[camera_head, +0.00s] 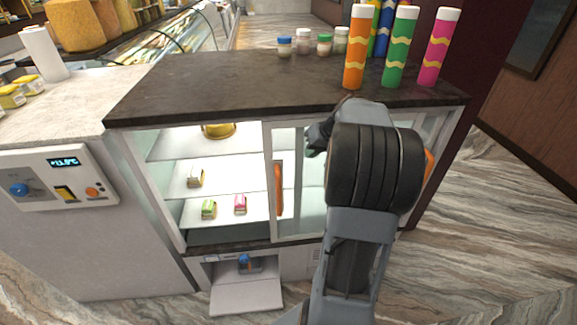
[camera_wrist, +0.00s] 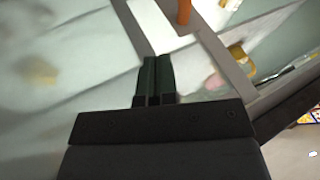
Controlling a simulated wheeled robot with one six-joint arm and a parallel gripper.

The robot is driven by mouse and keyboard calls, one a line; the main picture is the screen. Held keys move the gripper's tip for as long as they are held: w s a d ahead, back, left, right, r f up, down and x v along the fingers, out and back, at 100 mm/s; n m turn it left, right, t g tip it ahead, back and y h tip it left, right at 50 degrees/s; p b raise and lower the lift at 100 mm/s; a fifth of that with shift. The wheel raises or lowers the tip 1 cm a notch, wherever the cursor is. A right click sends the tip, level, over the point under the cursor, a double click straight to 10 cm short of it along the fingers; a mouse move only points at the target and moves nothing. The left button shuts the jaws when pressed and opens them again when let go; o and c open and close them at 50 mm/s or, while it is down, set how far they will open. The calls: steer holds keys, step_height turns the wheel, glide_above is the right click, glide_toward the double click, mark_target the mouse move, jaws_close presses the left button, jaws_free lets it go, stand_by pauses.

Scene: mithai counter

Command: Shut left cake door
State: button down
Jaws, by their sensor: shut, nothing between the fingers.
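The left cake door (camera_head: 269,200) is a white-framed glass sliding door in the cabinet under the dark counter. It stands slid to the right, leaving the left half of the cabinet open. Its upright orange handle (camera_head: 278,188) is near its left edge. My gripper (camera_head: 314,150) is in front of the glass, right of that handle, mostly hidden behind my arm. In the wrist view my gripper's dark fingers (camera_wrist: 155,80) are together and empty, close to a pale frame bar. An orange handle (camera_wrist: 184,12) shows at the top, apart from the fingers.
Shelves (camera_head: 180,178) in the open half hold small wrapped packets (camera_head: 240,204). A second orange handle (camera_head: 428,165) shows right of my arm. Bottles (camera_head: 399,48) and small jars (camera_head: 303,41) stand on the counter (camera_head: 220,85). A lower flap (camera_head: 246,294) hangs open below.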

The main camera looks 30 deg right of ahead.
mark_target(286, 167)
steer(key=x, duration=0.3)
steer(key=d+p+x, duration=0.1)
steer(key=x, duration=0.6)
steer(key=shift+w+d+f, duration=0.1)
steer(key=shift+w+d, duration=0.05)
steer(key=shift+d, duration=0.05)
steer(key=shift+w+a+p, duration=0.25)
steer(key=shift+a+p, duration=0.05)
steer(key=shift+a, duration=0.2)
steer(key=shift+w+a+p, duration=0.2)
steer(key=shift+a+p, duration=0.05)
steer(key=shift+a, duration=0.3)
steer(key=shift+w+a+f, duration=0.25)
steer(key=shift+w+a, duration=0.1)
steer(key=shift+a, duration=0.3)
steer(key=shift+w+a, duration=0.1)
